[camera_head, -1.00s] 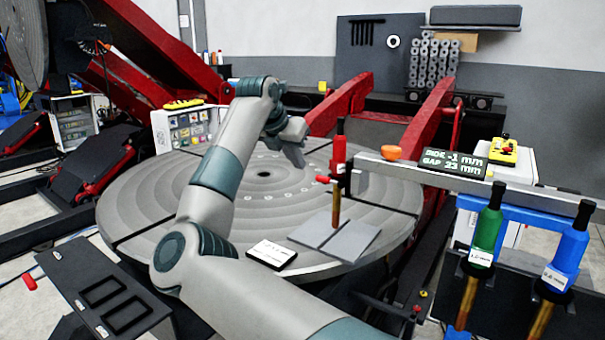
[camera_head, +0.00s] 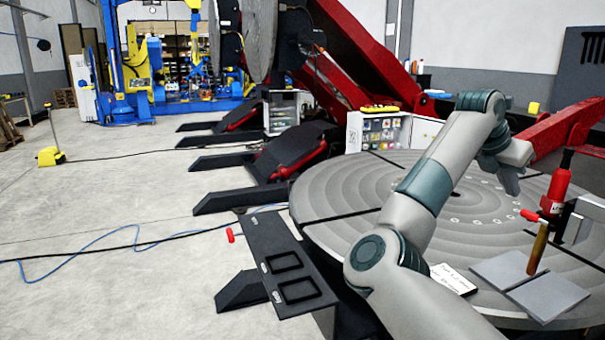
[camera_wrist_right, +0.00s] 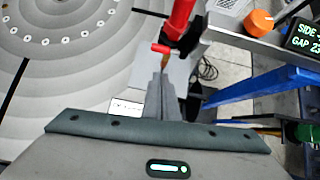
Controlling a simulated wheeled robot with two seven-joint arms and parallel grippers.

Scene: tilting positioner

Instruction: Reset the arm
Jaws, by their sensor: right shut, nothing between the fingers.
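My right arm (camera_head: 400,220) reaches from the bottom over the round grey turntable (camera_head: 340,200). Its right gripper (camera_head: 513,183) hangs beyond the wrist, above the turntable. In the right wrist view the fingers (camera_wrist_right: 160,80) are together, with nothing between them. A red torch-like tool (camera_head: 559,185) with a copper-coloured rod stands to the right of the gripper, apart from it in the head view. The rod's lower end is over two grey plates (camera_head: 548,297). A white card (camera_head: 452,279) lies left of the plates. My left gripper is out of view.
A black tray with two square openings (camera_head: 290,270) sits left of the turntable. Red tilting beams (camera_head: 370,65) rise behind it. The floor at left is mostly clear, with cables (camera_head: 130,245) across it. An orange knob (camera_wrist_right: 258,22) and a display (camera_wrist_right: 303,38) show in the wrist view.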

